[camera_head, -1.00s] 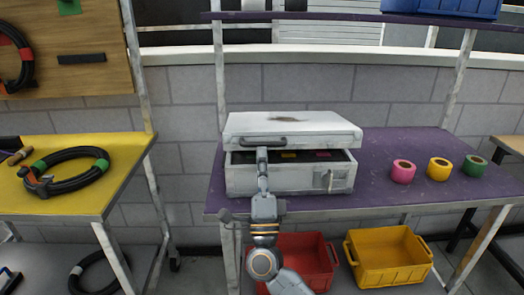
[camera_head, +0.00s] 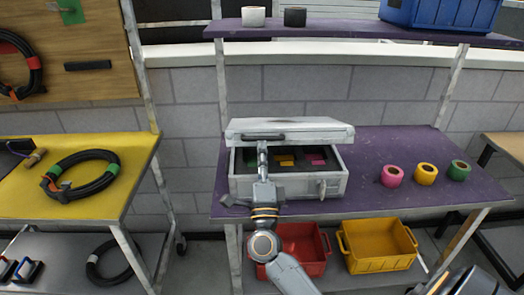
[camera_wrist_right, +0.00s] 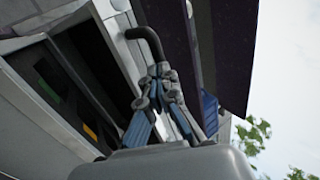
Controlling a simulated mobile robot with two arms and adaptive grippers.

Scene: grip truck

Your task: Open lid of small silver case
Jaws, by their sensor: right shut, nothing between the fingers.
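The silver case (camera_head: 262,187) stands on the purple table with its lid (camera_head: 318,131) partly raised, tilted up at the front. A dark handle (camera_head: 262,138) runs along the lid's front edge; it also shows in the right wrist view (camera_wrist_right: 150,38). Yellow and pink items show inside the dark interior. My right gripper (camera_head: 262,148) is at the case front, just under the lid handle. In the right wrist view its fingers (camera_wrist_right: 160,72) are shut with nothing between them, close to the handle; contact is unclear. My left gripper is out of view.
Pink (camera_head: 392,175), yellow (camera_head: 426,173) and green (camera_head: 459,170) tape rolls stand on the purple table (camera_head: 400,205) to the right. Red (camera_head: 303,245) and yellow (camera_head: 378,247) bins sit below. A yellow table (camera_head: 40,205) with a coiled cable (camera_head: 82,174) is at left.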

